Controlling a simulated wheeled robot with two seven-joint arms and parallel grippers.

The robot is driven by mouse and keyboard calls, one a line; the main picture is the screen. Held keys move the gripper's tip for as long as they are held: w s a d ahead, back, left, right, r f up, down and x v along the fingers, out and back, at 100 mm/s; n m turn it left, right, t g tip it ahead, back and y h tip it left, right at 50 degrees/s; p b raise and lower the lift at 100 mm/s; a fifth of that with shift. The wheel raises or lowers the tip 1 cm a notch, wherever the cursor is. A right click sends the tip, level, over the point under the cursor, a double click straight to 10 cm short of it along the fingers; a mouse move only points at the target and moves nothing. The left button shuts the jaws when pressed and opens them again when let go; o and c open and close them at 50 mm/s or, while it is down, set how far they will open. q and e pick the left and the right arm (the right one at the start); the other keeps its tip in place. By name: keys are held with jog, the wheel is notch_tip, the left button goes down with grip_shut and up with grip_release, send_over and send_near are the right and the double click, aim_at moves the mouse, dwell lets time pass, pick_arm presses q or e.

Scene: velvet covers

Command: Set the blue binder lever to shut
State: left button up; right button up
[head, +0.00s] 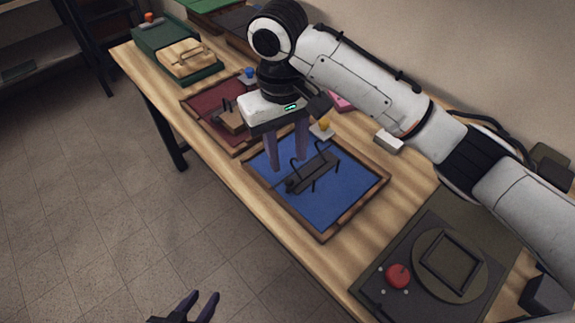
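The blue binder (345,197) lies open on the table as a blue velvet panel in a wooden frame. A dark ring mechanism (318,174) with several thin curved hoops runs across it, with a dark knob-like end at its left. Whether its lever is open or shut I cannot tell. My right gripper (289,166) points down over the upper left part of the blue binder, beside the mechanism. Its two fingers are apart with nothing visible between them. My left gripper (200,296) is open and empty at the bottom edge, over the floor, away from the table.
A red velvet panel (203,103) with a brown block is left of the blue binder. A yellow-knobbed piece (324,126) stands close behind it. A dark tray (405,248) with a red knob (398,276) is at right. A green box (152,40) stands at the far end.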

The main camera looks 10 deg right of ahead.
aim_at(287, 181)
jog(key=f, duration=0.7)
jog(key=shift+s+f, duration=0.25)
jog(key=shift+w+f, duration=0.1)
jog(key=shift+f, duration=0.2)
jog(key=shift+d+f, duration=0.2)
jog(key=shift+f, duration=0.55)
grip_shut()
